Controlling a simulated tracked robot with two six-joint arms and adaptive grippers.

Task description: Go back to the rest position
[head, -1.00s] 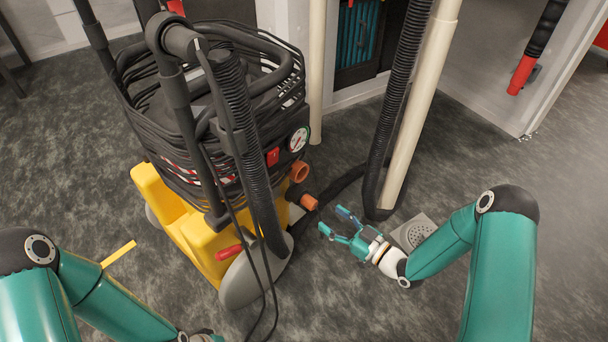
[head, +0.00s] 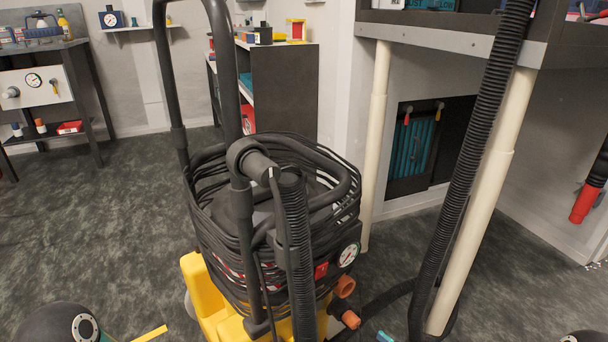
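In the head view, only small parts of my arms show along the bottom edge. My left arm shows as a dark joint at the bottom left, and its gripper is out of the picture. A teal fingertip of my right gripper (head: 385,337) shows at the bottom edge, right of the orange port on the machine. The rest of that gripper is cut off, so its opening is hidden. A yellow and black extraction machine (head: 212,305) wrapped in black cable stands in front of me, with a gauge (head: 348,254) on its side.
A shelf unit (head: 285,85) stands behind, and a side table (head: 80,118) is at the far left. The floor at left is clear.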

